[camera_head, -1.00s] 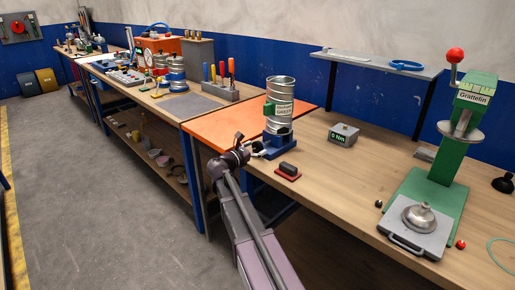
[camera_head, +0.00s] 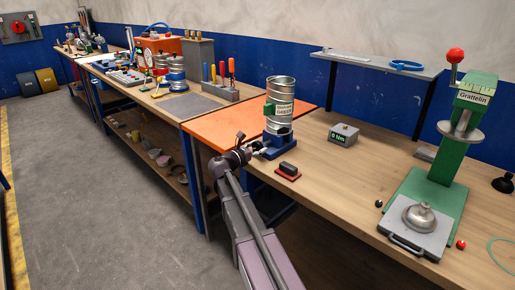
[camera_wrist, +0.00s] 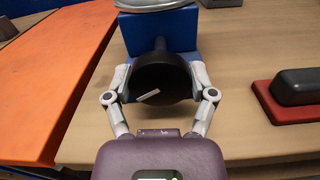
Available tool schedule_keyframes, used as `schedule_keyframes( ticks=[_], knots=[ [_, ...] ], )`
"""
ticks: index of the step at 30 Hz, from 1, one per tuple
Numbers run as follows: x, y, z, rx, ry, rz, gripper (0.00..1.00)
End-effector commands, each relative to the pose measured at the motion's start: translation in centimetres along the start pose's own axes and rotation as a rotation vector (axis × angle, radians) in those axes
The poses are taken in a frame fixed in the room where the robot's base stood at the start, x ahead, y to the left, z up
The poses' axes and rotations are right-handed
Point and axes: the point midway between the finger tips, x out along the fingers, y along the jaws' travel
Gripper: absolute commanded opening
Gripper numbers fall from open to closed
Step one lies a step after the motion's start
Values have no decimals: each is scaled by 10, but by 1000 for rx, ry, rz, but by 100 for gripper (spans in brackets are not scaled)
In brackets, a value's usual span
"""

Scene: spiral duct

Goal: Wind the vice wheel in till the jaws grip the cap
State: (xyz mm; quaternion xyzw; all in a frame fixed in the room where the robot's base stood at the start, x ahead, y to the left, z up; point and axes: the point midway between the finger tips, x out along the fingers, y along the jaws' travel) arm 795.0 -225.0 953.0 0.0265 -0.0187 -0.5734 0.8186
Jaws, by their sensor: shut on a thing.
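The vice (camera_head: 279,146) is blue and stands on the bench under a shiny ribbed metal duct (camera_head: 281,90). Its wheel (camera_wrist: 160,80) is a dark round knob with a pale mark, on a shaft from the blue body. My gripper (camera_wrist: 160,74) is shut on the wheel, one finger on each side. In the head view my gripper (camera_head: 254,149) is at the vice's left front. A shiny rounded metal part (camera_wrist: 155,4) shows above the blue body, cut by the frame edge. I cannot make out the jaws or how they meet the cap.
A grey torque readout (camera_head: 343,135) stands to the right; its small figures are hard to read. A red-based dark block (camera_head: 288,171) sits close to the vice. An orange mat (camera_head: 220,128) lies left. A green press (camera_head: 450,150) stands farther right.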

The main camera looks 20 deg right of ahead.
Motion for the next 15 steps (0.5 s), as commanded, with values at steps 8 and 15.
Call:
schedule_keyframes(
  ticks=[8,15],
  knots=[
    [1,0,0,103,-1,-1,25],
    [1,0,0,262,-2,-1,25]
  ],
)
